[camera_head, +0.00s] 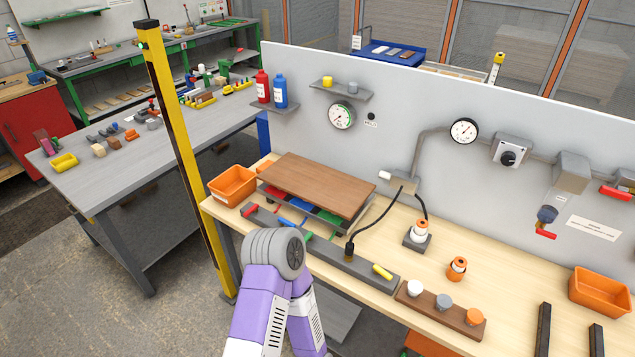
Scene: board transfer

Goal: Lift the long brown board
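One of my arms, with purple links and a grey joint, rises from the bottom edge in front of the board's near side. Neither gripper shows in this view, so I cannot see their fingers.
An orange bin (233,186) stands left of the board, and a yellow-black post (180,150) further left. A grey panel backs the bench. Black cables (375,222) run right of the board. A wooden strip with knobs (440,308), dark bars (543,330) and another bin (600,291) sit rightward.

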